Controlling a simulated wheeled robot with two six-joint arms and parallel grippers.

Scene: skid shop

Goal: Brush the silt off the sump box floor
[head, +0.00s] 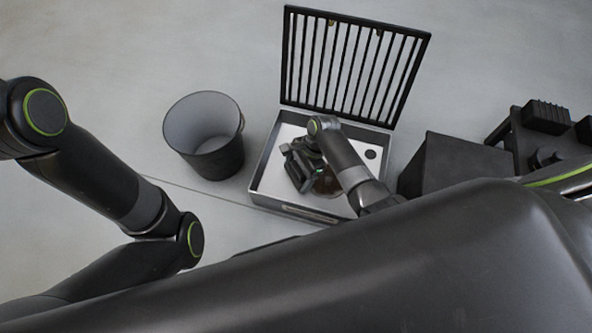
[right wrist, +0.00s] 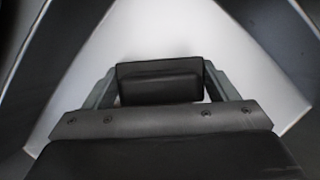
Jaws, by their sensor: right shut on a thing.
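The sump box (head: 258,177) is a shallow grey box with a white floor, and its black barred grate lid (head: 352,62) stands raised at the back. My right gripper (head: 303,170) reaches down into the left-middle of the box. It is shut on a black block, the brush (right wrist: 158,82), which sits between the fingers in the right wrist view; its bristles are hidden. A brown patch of silt (head: 327,184) shows on the floor just right of the gripper, partly hidden by my arm. A dark round spot (head: 371,154) lies on the floor at right. My left gripper is out of view.
A dark open bin (head: 207,160) stands on the floor left of the box. A black block-shaped case (head: 455,163) stands close to the right, with a dark rack (head: 512,140) beyond it. The grey floor behind and left is clear.

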